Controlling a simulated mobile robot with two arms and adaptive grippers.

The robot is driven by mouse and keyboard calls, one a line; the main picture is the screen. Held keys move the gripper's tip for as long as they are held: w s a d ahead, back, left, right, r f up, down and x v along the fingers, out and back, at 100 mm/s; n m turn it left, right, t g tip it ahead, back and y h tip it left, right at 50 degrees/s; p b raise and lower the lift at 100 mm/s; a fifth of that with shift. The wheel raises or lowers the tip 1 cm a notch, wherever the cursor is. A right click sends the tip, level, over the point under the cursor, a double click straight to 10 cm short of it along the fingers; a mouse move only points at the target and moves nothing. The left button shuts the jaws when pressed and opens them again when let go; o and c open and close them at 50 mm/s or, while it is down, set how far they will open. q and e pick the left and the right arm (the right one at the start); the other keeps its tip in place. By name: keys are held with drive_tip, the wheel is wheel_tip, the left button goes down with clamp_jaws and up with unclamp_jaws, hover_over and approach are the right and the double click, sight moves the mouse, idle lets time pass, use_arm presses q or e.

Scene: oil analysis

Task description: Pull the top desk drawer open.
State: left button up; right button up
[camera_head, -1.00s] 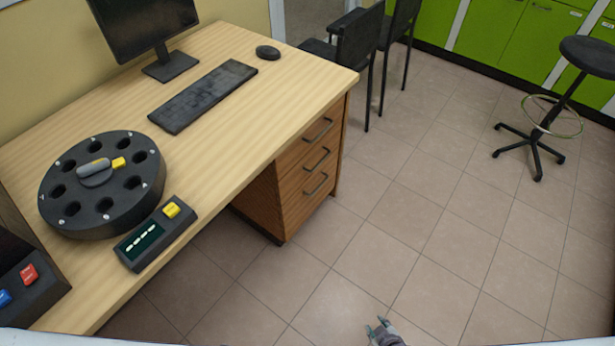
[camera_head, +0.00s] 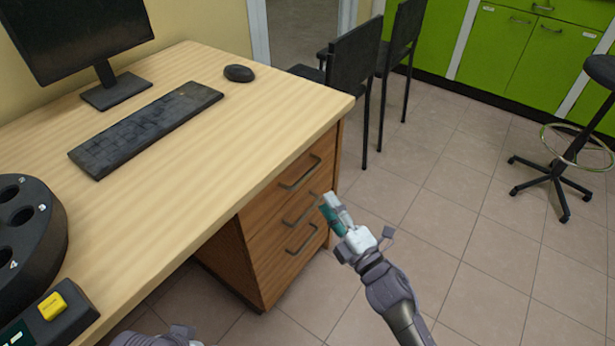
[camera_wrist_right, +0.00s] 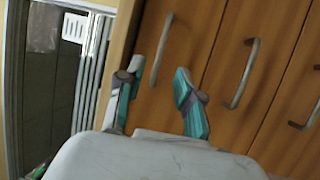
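The wooden desk (camera_head: 215,120) has a stack of drawers with grey bar handles, all flush and shut. The top drawer (camera_head: 272,190) has its handle (camera_head: 300,172) just under the desktop. My right gripper (camera_head: 333,210) is in front of the stack, right of the top handle and apart from it, and hides part of the middle handle's right end. In the right wrist view, my right gripper (camera_wrist_right: 160,72) is open and empty. The top handle (camera_wrist_right: 160,50) appears beyond and between its fingers. Only a piece of my left gripper (camera_head: 160,338) shows at the bottom edge; its fingers are not clear.
A keyboard (camera_head: 146,130), mouse (camera_head: 239,73), monitor (camera_head: 75,35) and black round rotor device (camera_head: 30,240) stand on the desk. Black chairs (camera_head: 352,60) are behind its right end. A stool (camera_head: 560,170) stands far right. The tiled floor (camera_head: 450,230) between is clear.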

sight(308, 173)
use_arm(q)
drive_tip(key=w+t, duration=0.1)
drive_tip(key=w, duration=0.1)
drive_tip(key=w+d+t+b, duration=0.1)
drive_tip(key=w, duration=0.1)
drive_tip(key=shift+w+d+r+h, duration=0.15)
drive_tip(key=shift+r+h, duration=0.05)
drive_tip(key=shift+h, duration=0.1)
use_arm(e)
drive_tip(key=x, duration=1)
drive_tip(key=shift+w+f, duration=0.1)
drive_tip(key=shift+f, duration=0.05)
clamp_jaws()
